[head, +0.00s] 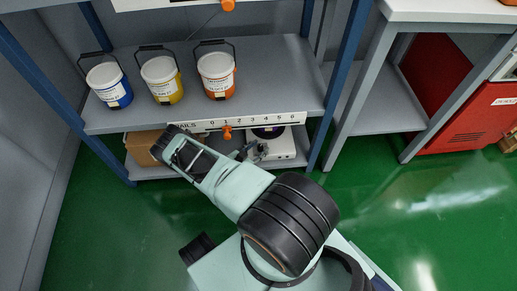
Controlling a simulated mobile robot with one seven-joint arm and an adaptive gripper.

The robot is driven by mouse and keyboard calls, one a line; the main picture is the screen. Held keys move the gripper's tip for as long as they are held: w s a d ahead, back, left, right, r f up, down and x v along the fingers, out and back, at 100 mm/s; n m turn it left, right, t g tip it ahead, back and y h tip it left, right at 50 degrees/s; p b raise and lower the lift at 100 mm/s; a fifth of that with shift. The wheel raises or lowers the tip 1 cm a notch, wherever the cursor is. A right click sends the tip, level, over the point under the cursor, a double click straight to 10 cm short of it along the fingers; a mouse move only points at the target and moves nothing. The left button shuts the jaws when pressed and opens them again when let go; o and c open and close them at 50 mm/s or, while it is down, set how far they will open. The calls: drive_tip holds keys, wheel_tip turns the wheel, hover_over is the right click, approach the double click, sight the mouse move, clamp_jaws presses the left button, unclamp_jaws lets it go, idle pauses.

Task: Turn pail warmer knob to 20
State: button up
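A white appliance (283,146) with a dark round top stands on the lower shelf, under the number strip. It may be the pail warmer; I cannot make out its knob or any dial marks. My arm reaches across the front of the shelf, its dark end part over the left of the lower shelf.
White pails with blue (108,86), yellow (162,80) and orange (217,76) bands stand on the upper shelf. A number strip (270,121) with an orange pointer (227,133) runs along its front edge. A brown box (143,149) is lower left. The green floor (420,215) is clear at right.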

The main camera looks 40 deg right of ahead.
clamp_jaws()
drive_tip(key=shift+s+d+r+n+t+y+p, duration=0.15)
drive_tip(key=shift+n+t+y+p, duration=0.25)
drive_tip(key=shift+n+t+p, duration=0.5)
drive_tip(key=shift+n+t+y, duration=0.3)
drive_tip(key=shift+n+t, duration=0.3)
drive_tip(key=shift+t, duration=0.1)
unclamp_jaws()
